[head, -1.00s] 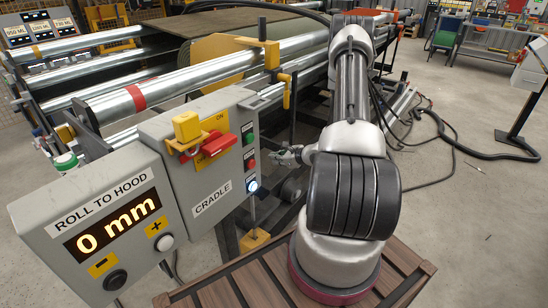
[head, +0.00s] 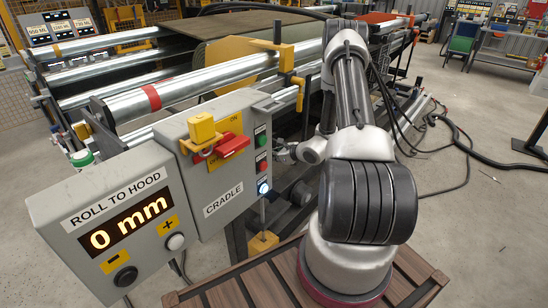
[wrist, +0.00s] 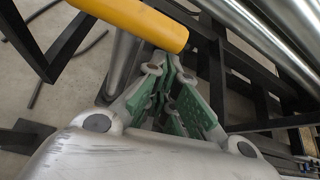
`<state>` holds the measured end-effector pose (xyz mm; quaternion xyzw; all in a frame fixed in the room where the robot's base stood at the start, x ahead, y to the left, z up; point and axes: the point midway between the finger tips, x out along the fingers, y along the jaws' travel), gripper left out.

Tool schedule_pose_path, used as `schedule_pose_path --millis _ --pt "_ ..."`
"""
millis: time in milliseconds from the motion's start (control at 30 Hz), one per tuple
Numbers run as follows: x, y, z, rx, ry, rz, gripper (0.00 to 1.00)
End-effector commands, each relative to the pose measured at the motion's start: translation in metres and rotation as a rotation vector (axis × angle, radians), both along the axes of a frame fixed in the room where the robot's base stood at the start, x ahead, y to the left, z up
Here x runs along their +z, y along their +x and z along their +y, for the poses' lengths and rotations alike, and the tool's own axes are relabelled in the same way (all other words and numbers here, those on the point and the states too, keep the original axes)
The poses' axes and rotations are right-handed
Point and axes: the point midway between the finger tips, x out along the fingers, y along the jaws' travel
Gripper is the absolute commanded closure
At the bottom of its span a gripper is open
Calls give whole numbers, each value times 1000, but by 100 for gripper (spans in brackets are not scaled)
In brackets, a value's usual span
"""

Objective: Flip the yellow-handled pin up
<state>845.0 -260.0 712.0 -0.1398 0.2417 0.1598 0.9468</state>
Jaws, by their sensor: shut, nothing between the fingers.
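In the head view, a yellow upright handle (head: 298,92) hangs on the roller frame behind the control box, and seems to be the pin's handle. In the wrist view, a rounded yellow bar (wrist: 145,22) crosses the top left, its end just beyond my fingertips; I cannot tell for sure that it is the same part. My gripper (wrist: 168,68) is shut and empty, its green-padded fingers drawn together. In the head view my gripper (head: 284,152) is small, right of the control box and below the yellow handle. Whether it touches anything is unclear.
The grey control box (head: 222,190) stands close left of my gripper, with a red lever (head: 233,146) and a lit button. A display (head: 128,222) reads 0 mm. Silver rollers (head: 205,82) and black frame bars (wrist: 215,80) surround the gripper. Floor at right is open, crossed by cables.

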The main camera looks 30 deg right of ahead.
Motion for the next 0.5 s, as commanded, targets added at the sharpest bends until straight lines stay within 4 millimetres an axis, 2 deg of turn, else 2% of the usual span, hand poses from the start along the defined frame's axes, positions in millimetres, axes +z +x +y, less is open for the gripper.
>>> schedule_pose_path --millis 133,400,500 --pt "6 0 0 0 -1 -1 100" --pt "58 1 0 1 -3 -5 100" --pt "66 1 0 1 -1 -4 100"
